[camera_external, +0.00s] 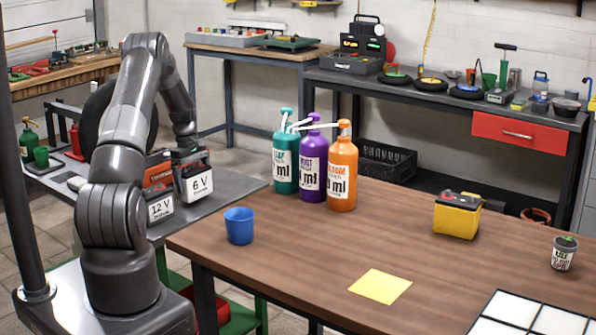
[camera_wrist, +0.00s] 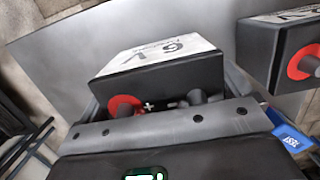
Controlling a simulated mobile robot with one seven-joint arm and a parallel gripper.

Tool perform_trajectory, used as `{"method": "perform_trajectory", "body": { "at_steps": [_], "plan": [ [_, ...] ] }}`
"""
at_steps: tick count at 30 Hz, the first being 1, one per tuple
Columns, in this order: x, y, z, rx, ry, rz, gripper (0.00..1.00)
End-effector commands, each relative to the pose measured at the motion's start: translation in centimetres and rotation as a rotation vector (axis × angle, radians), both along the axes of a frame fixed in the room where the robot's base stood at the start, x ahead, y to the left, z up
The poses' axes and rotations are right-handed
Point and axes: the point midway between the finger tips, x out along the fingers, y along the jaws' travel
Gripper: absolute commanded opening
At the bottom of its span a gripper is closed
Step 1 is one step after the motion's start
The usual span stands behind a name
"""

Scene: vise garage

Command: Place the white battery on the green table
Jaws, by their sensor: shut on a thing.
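The white battery, labelled 6 V (camera_external: 196,184), has a black top and stands upright at the grey-topped table with the green frame (camera_external: 232,188). I cannot tell whether it touches the tabletop. My gripper (camera_external: 188,158) is above it and shut on its top. In the wrist view the battery (camera_wrist: 160,62) is close below my gripper, with its white label and red terminal showing; the fingertips are hidden. A second white-labelled battery, 12 V (camera_external: 160,208), stands to its left. The green frame shows below the grey top (camera_external: 161,264).
The brown wooden table (camera_external: 300,262) at the right bears a blue cup (camera_external: 239,226), several bottles, a yellow battery (camera_external: 457,215) and a yellow sheet (camera_external: 380,286). The grey top right of the white battery is clear.

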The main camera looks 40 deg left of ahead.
Motion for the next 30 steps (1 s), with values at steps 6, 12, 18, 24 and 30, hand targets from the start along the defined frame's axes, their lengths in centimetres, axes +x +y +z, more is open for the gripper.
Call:
{"method": "perform_trajectory", "body": {
  "at_steps": [6, 12, 18, 24, 30],
  "plan": [
    [0.1, 0.0, -1.3, 0.001, -0.004, 0.001, 0.37],
    [0.1, 0.0, -1.3, 0.001, -0.004, 0.001, 0.37],
    [0.0, 0.0, -1.7, 0.0, -0.001, 0.001, 1.0],
    [0.0, 0.0, -1.6, 0.0, -0.001, 0.001, 1.0],
    [0.1, 0.3, 0.5, 0.002, -0.003, 0.001, 1.0]
  ]
}}
